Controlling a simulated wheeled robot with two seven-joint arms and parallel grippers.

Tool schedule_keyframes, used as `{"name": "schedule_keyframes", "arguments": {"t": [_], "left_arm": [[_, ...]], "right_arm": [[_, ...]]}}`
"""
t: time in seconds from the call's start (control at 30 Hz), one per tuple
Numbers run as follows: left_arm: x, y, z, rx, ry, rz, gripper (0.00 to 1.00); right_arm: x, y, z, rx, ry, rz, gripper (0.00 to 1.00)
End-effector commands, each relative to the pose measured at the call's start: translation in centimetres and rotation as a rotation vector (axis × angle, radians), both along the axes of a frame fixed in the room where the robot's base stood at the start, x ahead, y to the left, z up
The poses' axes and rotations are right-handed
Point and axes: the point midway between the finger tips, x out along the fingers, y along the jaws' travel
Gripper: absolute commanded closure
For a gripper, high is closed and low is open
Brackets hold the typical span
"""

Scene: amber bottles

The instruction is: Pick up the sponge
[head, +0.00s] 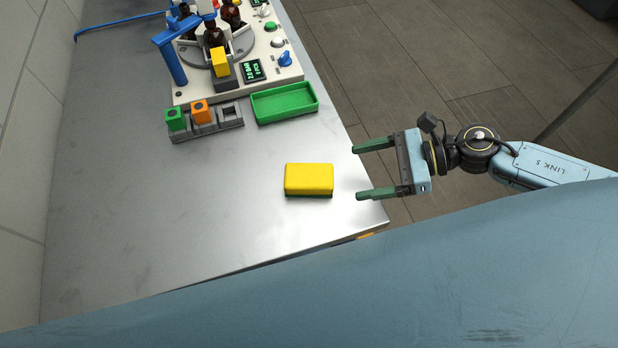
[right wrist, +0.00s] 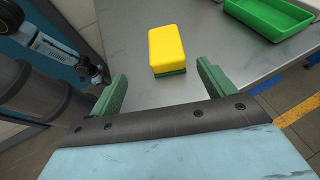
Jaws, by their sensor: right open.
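A yellow sponge with a dark green underside (head: 309,179) lies flat on the metal table near its front right corner. In the right wrist view the sponge (right wrist: 172,48) lies ahead of the fingers, roughly between their lines. My right gripper (head: 359,173) is open and empty to the right of the sponge, at the table's right edge, its two green fingers pointing left toward it. In the right wrist view the open fingers (right wrist: 162,85) show with a gap between them and the sponge. My left gripper does not show.
A green tray (head: 258,117) stands behind the sponge. A grey rack (head: 208,129) with green and orange blocks is left of the tray. A white machine (head: 290,72) with amber bottles (head: 214,36) stands at the back. The table (head: 170,215) left of the sponge is bare.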

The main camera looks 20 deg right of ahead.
Motion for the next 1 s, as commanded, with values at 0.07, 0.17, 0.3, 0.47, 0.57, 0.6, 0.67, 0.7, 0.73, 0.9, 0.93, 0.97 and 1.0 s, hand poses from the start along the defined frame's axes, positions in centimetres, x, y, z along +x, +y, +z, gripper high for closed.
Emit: {"name": "schedule_keyframes", "arguments": {"t": [0.07, 0.17, 0.3, 0.47, 0.57, 0.6, 0.67, 0.7, 0.73, 0.9, 0.93, 0.97, 1.0], "left_arm": [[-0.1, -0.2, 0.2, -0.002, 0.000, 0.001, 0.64], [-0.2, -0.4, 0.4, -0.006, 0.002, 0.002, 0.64], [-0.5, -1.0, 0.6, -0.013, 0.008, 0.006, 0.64], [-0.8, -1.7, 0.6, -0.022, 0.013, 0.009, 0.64], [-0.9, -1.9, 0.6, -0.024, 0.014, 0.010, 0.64], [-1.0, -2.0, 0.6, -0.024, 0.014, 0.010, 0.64], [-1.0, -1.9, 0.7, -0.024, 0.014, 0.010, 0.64], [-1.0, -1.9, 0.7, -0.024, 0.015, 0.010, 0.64], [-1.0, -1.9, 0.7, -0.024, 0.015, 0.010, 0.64], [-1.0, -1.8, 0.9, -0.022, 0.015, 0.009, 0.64], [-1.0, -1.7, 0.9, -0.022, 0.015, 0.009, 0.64], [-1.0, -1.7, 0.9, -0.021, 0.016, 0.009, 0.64], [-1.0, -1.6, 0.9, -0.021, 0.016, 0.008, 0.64]], "right_arm": [[0.5, 1.4, -0.3, 0.004, -0.007, 0.001, 0.18], [1.1, 3.2, -1.1, 0.007, -0.005, -0.001, 0.18], [1.8, 5.2, -2.1, 0.006, -0.001, -0.004, 0.18], [2.2, 6.3, -2.7, 0.003, -0.001, -0.004, 0.18], [2.5, 6.9, -3.1, 0.005, 0.001, -0.005, 0.18], [2.7, 7.3, -3.3, 0.006, -0.001, -0.005, 0.18], [3.2, 8.0, -3.9, 0.006, 0.000, -0.005, 0.18], [3.5, 8.5, -4.3, 0.006, 0.000, -0.006, 0.18], [3.7, 8.8, -4.5, 0.006, 0.000, -0.005, 0.18], [4.2, 10.4, -5.2, 0.006, 0.001, -0.007, 0.18], [4.2, 10.5, -5.3, 0.005, 0.001, -0.007, 0.18], [4.2, 10.5, -5.3, 0.004, 0.002, -0.007, 0.18], [4.2, 10.6, -5.4, 0.004, 0.002, -0.007, 0.18]]}}
